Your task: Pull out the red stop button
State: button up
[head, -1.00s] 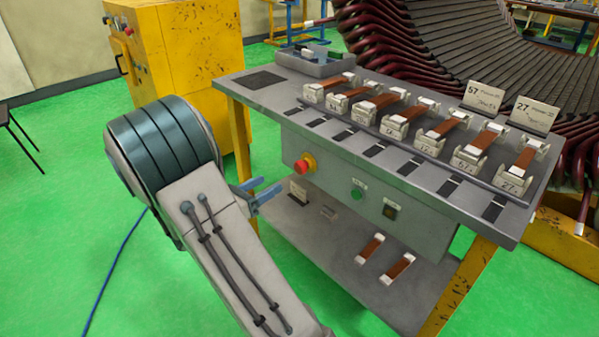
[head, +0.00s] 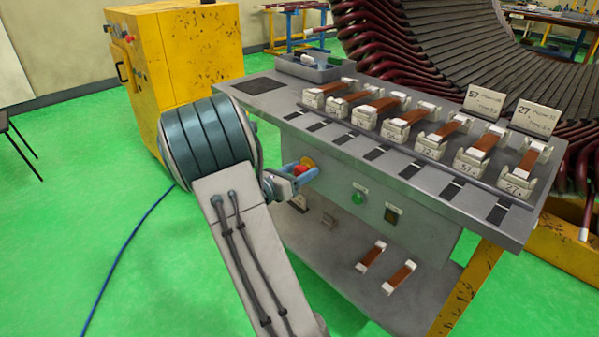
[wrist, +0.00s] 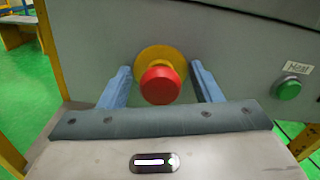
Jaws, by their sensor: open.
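The red stop button (wrist: 160,84) sits on a yellow round base (wrist: 158,58) on the grey front panel of the bench. In the head view the red button (head: 301,170) is partly hidden by my gripper (head: 303,172). My gripper (wrist: 162,86) is open, with one blue finger on each side of the button. In the wrist view a gap shows between the button and each finger. I cannot tell how far the fingertips are from the panel.
A green button (head: 357,198) and a dark switch (head: 391,215) are to the right on the same panel. The bench top (head: 345,142) overhangs above my gripper. Two brown-and-white pieces lie on the lower shelf (head: 330,262). A yellow cabinet (head: 195,60) stands behind at left.

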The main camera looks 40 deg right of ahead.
grip_shut()
jog(key=shift+a+r+p, duration=0.1)
jog(key=shift+a+p, duration=0.25)
jog(key=shift+p, duration=0.15)
jog(key=shift+a, duration=0.1)
grip_release()
jog(key=s+a+p, duration=0.1)
jog(key=a+p, duration=0.1)
jog(key=a, duration=1.2)
